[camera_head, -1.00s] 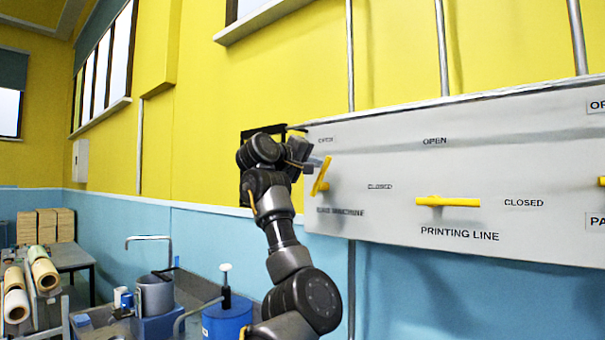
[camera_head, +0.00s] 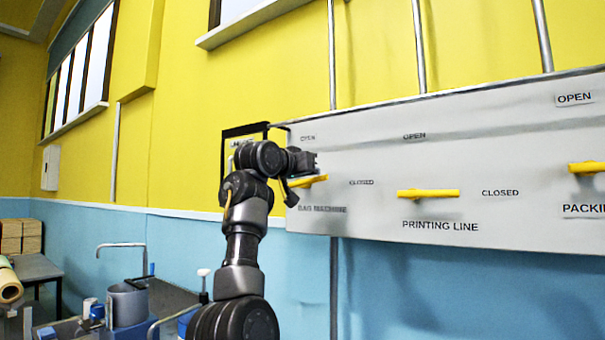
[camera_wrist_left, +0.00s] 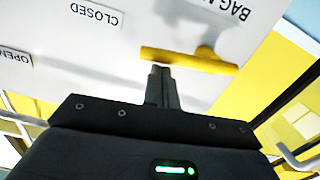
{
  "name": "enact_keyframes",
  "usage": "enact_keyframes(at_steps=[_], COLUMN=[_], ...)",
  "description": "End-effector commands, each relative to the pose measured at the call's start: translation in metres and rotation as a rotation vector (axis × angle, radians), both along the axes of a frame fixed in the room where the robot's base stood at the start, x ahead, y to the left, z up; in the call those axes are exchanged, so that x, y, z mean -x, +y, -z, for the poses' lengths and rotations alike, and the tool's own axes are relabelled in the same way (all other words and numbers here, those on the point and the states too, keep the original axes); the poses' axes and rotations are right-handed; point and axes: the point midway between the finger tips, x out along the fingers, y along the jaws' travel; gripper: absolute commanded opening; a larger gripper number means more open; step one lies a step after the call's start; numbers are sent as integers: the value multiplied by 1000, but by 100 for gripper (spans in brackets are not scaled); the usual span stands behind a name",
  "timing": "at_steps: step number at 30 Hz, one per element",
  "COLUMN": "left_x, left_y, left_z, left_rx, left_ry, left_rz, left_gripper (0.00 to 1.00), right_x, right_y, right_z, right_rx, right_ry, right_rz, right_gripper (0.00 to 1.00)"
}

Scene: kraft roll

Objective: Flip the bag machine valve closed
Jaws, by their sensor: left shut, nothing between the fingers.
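The bag machine valve has a yellow lever handle (camera_head: 308,181) on the grey panel (camera_head: 375,205), above the BAG MACHINE label. The lever lies nearly level, tilted slightly up towards its CLOSED label (camera_head: 361,182). In the left wrist view the yellow lever (camera_wrist_left: 185,58) runs across the picture, its round hub near the right end. My left gripper (camera_head: 312,163) is at the lever, just above it in the head view. In the left wrist view its fingers (camera_wrist_left: 160,72) are shut and empty, tips at the lever's edge; I cannot tell whether they touch. My right gripper is not in view.
The printing line lever (camera_head: 428,193) is level beside its CLOSED label. A packing lever (camera_head: 588,167) shows at the right edge. Pipes run up the yellow wall above the panel. A grey pot (camera_head: 128,300) and a table (camera_head: 38,268) stand low at the left.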

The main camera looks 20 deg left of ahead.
Motion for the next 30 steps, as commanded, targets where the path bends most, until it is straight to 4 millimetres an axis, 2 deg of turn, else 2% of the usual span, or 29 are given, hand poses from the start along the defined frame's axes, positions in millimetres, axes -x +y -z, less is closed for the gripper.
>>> enact_keyframes(at_steps=[3,12,30], left_x=[1,1,1], left_y=[-1,-2,-3], left_z=[6,10,9], left_rx=[-62,-149,-163], left_ry=[-13,-32,-36], left_rz=[-1,-1,-1], left_gripper=[0,0,0], right_x=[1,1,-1], right_y=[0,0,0], right_z=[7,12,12], right_rx=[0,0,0], right_ry=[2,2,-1], right_rz=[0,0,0], right_gripper=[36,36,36])
